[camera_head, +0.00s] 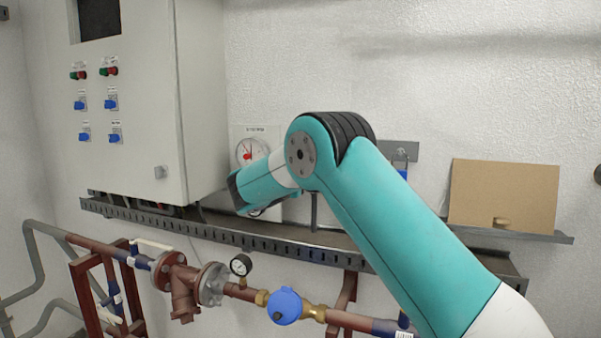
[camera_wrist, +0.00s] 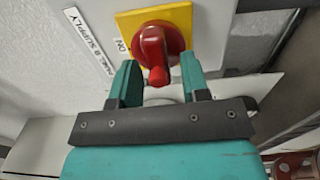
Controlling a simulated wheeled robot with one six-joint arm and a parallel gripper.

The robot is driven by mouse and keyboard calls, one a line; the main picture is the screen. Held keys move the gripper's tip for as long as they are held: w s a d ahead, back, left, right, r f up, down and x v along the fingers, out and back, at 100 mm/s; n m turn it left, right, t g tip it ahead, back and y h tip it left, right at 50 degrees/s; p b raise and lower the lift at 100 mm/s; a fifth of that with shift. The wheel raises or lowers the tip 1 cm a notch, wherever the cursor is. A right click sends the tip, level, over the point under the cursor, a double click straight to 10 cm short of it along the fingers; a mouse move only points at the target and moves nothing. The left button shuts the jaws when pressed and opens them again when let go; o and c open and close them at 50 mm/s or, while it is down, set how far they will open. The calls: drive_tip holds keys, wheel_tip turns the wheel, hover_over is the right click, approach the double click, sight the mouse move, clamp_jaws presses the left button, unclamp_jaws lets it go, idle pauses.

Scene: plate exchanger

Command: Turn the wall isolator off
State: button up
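The isolator is in the wrist view as a red rotary knob (camera_wrist: 154,47) on a yellow plate (camera_wrist: 186,17). The word ON is printed beside the knob, and a PANEL SUPPLY label (camera_wrist: 88,36) is to the left. The knob's narrow red tip points down in the picture, between my fingers. My gripper (camera_wrist: 158,68) is open, with one green finger on each side of the tip; I cannot tell whether either finger touches it.
A grey control cabinet (camera_head: 150,160) with blue switches stands at the left. A slotted rail (camera_head: 150,221) runs below, above pipework with a gauge (camera_head: 241,265) and a blue-capped fitting (camera_head: 285,306). A cardboard panel (camera_head: 503,195) is at right.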

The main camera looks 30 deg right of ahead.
drive_tip(key=shift+s, duration=0.1)
drive_tip(key=shift+b+v, duration=4.15)
drive_tip(key=shift+v, duration=4.5)
